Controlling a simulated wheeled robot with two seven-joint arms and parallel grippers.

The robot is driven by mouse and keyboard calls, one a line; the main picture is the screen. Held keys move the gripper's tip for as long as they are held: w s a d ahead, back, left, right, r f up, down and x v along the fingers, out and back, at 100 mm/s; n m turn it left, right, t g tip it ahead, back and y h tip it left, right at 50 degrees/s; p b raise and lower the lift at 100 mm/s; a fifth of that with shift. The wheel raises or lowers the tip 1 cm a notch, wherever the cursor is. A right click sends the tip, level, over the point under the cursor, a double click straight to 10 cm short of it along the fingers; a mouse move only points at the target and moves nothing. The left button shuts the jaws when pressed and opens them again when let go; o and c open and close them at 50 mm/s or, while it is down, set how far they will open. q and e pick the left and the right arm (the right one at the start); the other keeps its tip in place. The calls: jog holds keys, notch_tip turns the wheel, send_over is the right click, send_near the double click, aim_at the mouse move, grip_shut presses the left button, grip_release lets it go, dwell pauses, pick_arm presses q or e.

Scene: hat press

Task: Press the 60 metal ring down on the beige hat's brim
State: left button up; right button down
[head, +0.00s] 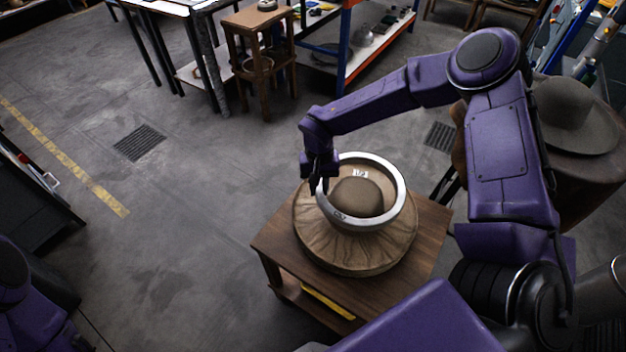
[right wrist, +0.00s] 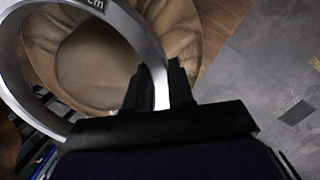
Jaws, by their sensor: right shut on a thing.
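The beige hat (head: 352,247) lies with its wide, wrinkled brim spread on a small wooden table, its crown upward. The metal ring (head: 398,185) is a silvery band around the crown in the head view, tilted and seemingly above the brim. The ring (right wrist: 150,50) also shows large in the right wrist view, with a "cm" label on it and the hat (right wrist: 100,65) behind it. My right gripper (head: 319,187) is shut on the ring's left wall. In the wrist view its fingers (right wrist: 157,90) straddle the ring wall. My left gripper is not in view.
The wooden table (head: 425,240) has little bare top around the hat. A grey hat (head: 570,105) rests on a brown stand at the right. A wooden stool (head: 262,60) and shelving stand at the back.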

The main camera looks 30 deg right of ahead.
jog(key=shift+s+f+b, duration=0.1)
jog(key=shift+f+b, duration=0.35)
jog(key=shift+f, duration=0.2)
jog(key=f+b, duration=0.1)
jog(key=w+f+b, duration=0.1)
jog(key=f, duration=0.1)
jog(key=w+f+b, duration=0.1)
jog(key=f, duration=0.1)
jog(key=shift+w+a+f, duration=0.1)
jog(key=shift+s+f+b, duration=0.45)
jog(key=shift+f+b, duration=0.1)
jog(key=shift+b, duration=0.2)
jog(key=shift+w+f+b, duration=0.25)
jog(key=shift+f+b, duration=0.35)
jog(key=shift+f, duration=0.6)
jog(key=shift+s, duration=0.1)
jog(key=shift+r, duration=0.15)
jog(key=shift+f+b, duration=0.35)
jog(key=shift+f, duration=0.35)
jog(key=shift+s+f, duration=0.2)
dwell(1.6)
jog(key=shift+r, duration=0.15)
dwell(1.8)
